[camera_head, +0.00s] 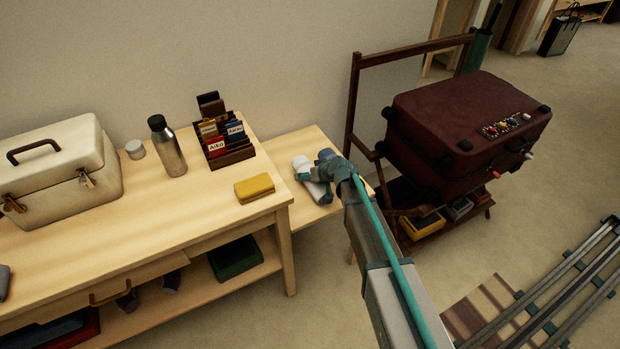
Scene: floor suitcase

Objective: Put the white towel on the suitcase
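A white rolled towel (301,163) lies on the low wooden side table between the long table and the suitcase. My gripper (314,188) is over the towel, and its teal fingers cover part of it. The view is too small to tell whether the fingers are closed on the towel or only around it. The dark maroon suitcase (440,105) lies flat on a dark wooden rack to the right.
The side table (283,146) adjoins the long table (150,215). That holds a cream case (60,165), a steel bottle (170,152), a card rack (226,150) and a yellow folded cloth (254,187).

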